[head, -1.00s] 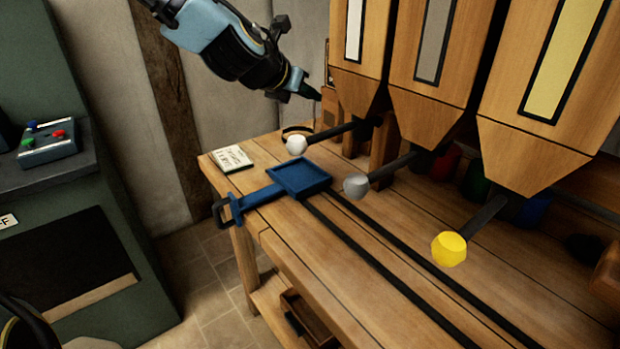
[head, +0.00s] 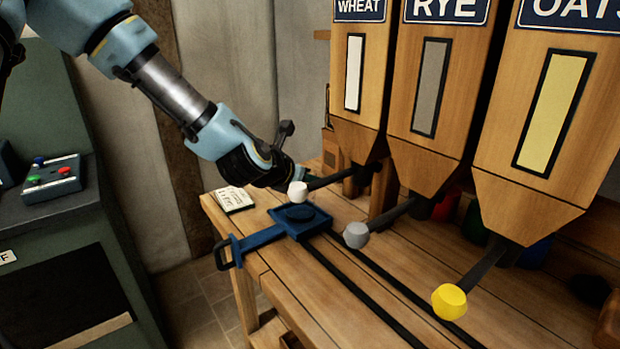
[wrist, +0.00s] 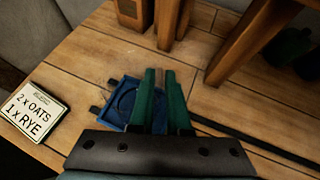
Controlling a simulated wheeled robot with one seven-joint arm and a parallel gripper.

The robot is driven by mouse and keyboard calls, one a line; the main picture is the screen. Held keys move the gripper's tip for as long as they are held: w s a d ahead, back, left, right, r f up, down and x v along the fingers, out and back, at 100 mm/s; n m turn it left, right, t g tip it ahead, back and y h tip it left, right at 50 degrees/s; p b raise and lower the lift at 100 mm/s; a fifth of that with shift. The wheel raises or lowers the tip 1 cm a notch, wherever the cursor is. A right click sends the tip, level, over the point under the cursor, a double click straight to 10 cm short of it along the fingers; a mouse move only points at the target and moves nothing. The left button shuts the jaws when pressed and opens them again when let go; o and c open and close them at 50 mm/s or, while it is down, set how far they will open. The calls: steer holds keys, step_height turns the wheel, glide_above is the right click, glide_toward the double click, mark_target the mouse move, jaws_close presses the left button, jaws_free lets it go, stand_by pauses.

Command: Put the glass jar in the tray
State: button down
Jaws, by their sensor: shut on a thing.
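The blue tray (head: 322,220) with its side handle sits at the table's left end, and a dark round mark shows on its floor. In the wrist view the tray (wrist: 113,113) lies beyond and to the left of my fingers, partly covered by them. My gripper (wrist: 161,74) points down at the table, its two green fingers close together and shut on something. The clear glass jar is hard to make out; what lies between the fingers is see-through or hidden. In the head view my gripper (head: 289,178) is just above and behind the tray, its tips partly hidden by the white knob.
A card (head: 235,199) reading oats and rye lies left of the tray. Two dark rails (head: 365,290) run along the table.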

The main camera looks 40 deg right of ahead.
steer(key=shift+f, duration=0.15)
steer(key=c, duration=0.9)
jaws_free()
steer(key=v, duration=1.2)
steer(key=shift+w, duration=0.1)
